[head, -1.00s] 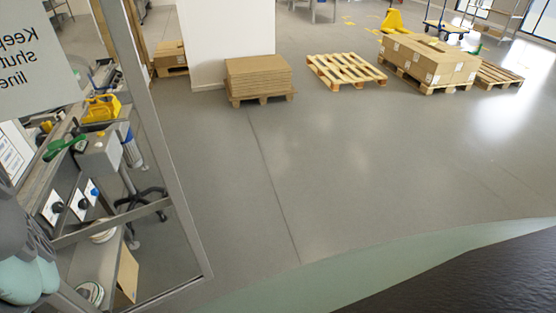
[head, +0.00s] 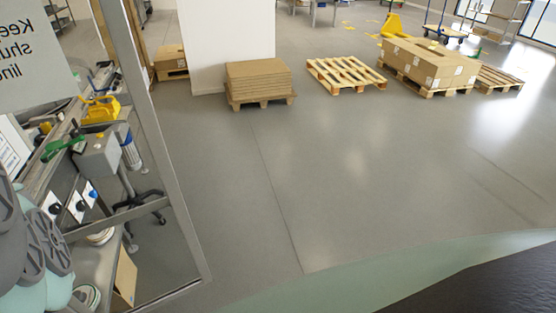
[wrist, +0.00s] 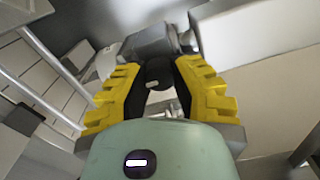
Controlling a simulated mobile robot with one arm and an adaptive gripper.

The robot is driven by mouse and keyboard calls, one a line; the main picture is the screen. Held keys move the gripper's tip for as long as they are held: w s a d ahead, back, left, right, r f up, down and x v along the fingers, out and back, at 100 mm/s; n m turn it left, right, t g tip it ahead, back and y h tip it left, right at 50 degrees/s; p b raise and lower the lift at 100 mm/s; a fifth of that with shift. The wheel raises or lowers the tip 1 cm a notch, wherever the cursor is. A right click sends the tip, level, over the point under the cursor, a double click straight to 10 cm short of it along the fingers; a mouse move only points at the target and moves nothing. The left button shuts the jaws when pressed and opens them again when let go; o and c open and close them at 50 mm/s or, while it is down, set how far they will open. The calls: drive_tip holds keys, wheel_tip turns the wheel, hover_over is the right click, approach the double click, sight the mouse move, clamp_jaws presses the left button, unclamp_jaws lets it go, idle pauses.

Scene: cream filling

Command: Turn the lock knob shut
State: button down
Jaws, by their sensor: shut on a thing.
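In the wrist view a black knob (wrist: 158,73) with a short white mark sits between the yellow fingers of my gripper (wrist: 158,65). The fingers are closed in on its two sides, and a grey metal block lies just behind it. My gripper's fingertips do not show in the head view. There, several small knobs, among them a black one (head: 80,205) and a blue one (head: 93,194), sit on white plates on the machine at left. I cannot tell whether one of these is the gripped knob.
A framed clear panel (head: 165,150) with a sign (head: 30,55) stands at left. Behind it are a yellow part (head: 100,109) and a green handle (head: 62,147). Pallets with cardboard (head: 258,80) and boxes (head: 430,62) stand farther back. The grey floor between is clear.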

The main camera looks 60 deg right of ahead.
drive_tip(key=shift+w+d+f, duration=0.1)
drive_tip(key=shift+w+d, duration=0.1)
drive_tip(key=c, duration=1.1)
unclamp_jaws()
drive_tip(key=o, duration=0.4)
drive_tip(key=shift+s+a, duration=0.1)
drive_tip(key=shift+a, duration=0.1)
